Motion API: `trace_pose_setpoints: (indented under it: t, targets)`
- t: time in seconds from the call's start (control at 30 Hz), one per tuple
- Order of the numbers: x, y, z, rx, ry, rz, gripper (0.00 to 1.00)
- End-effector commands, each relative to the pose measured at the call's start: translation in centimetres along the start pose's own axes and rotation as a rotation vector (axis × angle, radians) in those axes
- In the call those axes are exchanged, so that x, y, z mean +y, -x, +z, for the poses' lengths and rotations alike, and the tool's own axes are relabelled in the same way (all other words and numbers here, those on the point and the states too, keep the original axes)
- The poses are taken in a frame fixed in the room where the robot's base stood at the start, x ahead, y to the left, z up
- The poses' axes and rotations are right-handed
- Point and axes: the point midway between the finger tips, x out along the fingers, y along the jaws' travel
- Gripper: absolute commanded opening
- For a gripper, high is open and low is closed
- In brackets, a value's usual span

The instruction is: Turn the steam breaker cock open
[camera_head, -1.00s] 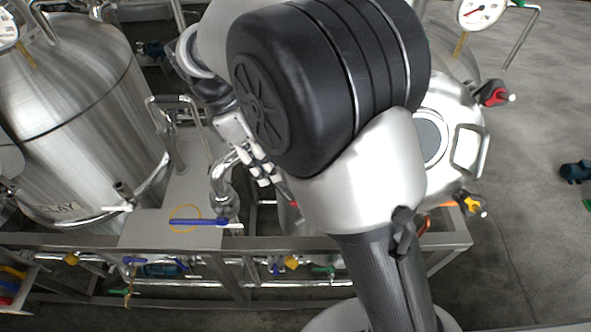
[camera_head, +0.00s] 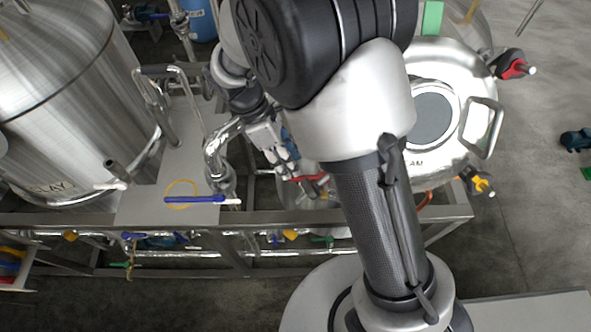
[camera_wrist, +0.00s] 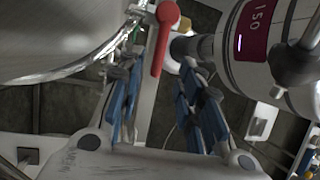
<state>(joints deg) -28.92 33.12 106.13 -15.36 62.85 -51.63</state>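A cock with a red lever handle (camera_head: 311,178) shows just beyond my fingers in the head view, partly hidden by my arm. No label on it is readable, so I cannot tell for sure that it is the steam breaker cock. In the wrist view the red lever (camera_wrist: 164,38) runs up and down, its rounded lower end in line with the gap between my fingers. My gripper (camera_head: 284,160) is open, and its blue-padded fingers (camera_wrist: 160,72) stand apart on either side of that end. I cannot tell whether either finger touches it.
A large steel tank (camera_head: 60,90) stands left, and a domed steel vessel (camera_head: 445,70) right of my arm. A blue lever (camera_head: 195,199) lies over the grey plate. Another red handle (camera_head: 513,67) and a yellow handle (camera_head: 481,183) stick out right. A frame rail (camera_head: 90,219) runs in front.

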Motion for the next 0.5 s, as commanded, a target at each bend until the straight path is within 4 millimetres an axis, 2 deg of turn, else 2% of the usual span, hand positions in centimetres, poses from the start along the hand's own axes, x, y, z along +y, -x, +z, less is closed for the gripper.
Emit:
trace_pose_setpoints:
  t: [0.1,0.2,0.5]
  targets:
    - [-0.1,-2.2,0.1,-0.002,0.001,-0.003,0.33]
    - [0.0,-3.4,0.0,-0.001,0.001,-0.001,0.33]
    - [0.0,-4.6,0.0,0.001,0.0,0.001,0.33]
